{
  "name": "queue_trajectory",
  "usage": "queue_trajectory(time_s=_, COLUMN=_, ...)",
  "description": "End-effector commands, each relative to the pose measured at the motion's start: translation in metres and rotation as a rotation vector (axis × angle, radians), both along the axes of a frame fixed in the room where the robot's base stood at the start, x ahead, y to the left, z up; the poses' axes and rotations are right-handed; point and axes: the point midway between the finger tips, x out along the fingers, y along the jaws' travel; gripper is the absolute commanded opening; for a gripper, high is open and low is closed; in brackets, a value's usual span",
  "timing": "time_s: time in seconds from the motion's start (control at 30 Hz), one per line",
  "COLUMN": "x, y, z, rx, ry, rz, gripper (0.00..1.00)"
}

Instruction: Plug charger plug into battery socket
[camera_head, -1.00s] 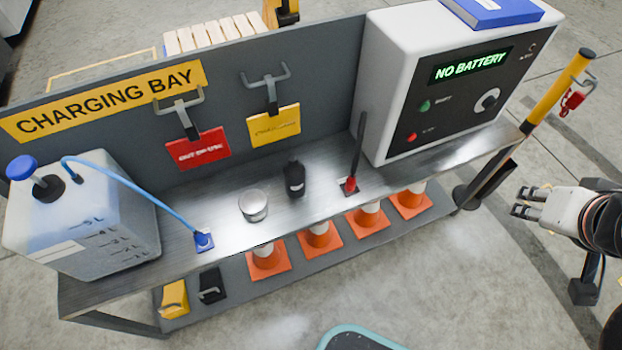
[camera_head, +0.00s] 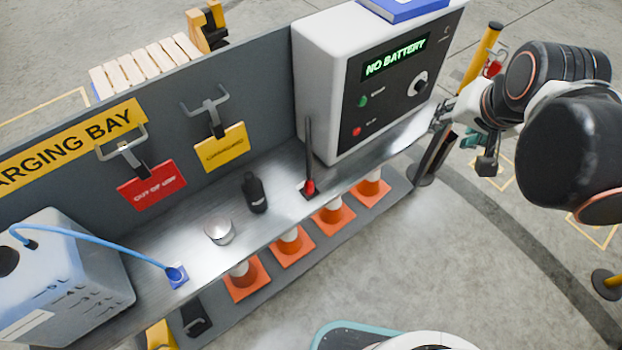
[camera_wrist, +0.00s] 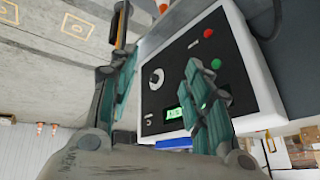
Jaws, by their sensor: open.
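The white charger cabinet (camera_head: 314,75) stands on the right end of the metal shelf. Its dark front reads "NO BATTERY" in green. A red object (camera_head: 492,68) hangs by the yellow post (camera_head: 480,55) to the right, partly behind my arm; I cannot tell if it is the charger plug. I cannot make out a battery socket. My gripper (camera_head: 438,118) is by the shelf's right end, near the cabinet's lower right corner. In the wrist view my gripper (camera_wrist: 160,88) is open, its teal-padded fingers apart and empty, with the cabinet front (camera_wrist: 185,70) beyond.
Orange cones (camera_head: 333,217) stand below. The floor in front is mostly clear.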

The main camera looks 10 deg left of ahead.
Motion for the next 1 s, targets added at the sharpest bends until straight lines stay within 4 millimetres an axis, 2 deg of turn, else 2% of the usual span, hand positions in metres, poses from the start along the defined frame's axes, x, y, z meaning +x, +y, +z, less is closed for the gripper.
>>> queue_trajectory(time_s=0.03, x=0.016, y=0.007, z=0.003, rx=0.021, ry=0.011, rz=-0.022, gripper=0.45)
queue_trajectory(time_s=0.1, x=0.035, y=0.017, z=0.002, rx=0.054, ry=0.026, rz=-0.060, gripper=0.45)
queue_trajectory(time_s=0.27, x=0.076, y=0.042, z=-0.009, rx=0.123, ry=0.064, rz=-0.150, gripper=0.45)
queue_trajectory(time_s=0.53, x=0.139, y=0.090, z=-0.050, rx=0.228, ry=0.131, rz=-0.306, gripper=0.45)
queue_trajectory(time_s=0.6, x=0.133, y=0.120, z=-0.081, rx=0.229, ry=0.201, rz=-0.317, gripper=0.45)
queue_trajectory(time_s=0.8, x=0.109, y=0.192, z=-0.160, rx=0.201, ry=0.371, rz=-0.381, gripper=0.45)
queue_trajectory(time_s=1.0, x=0.072, y=0.244, z=-0.230, rx=0.143, ry=0.496, rz=-0.448, gripper=0.45)
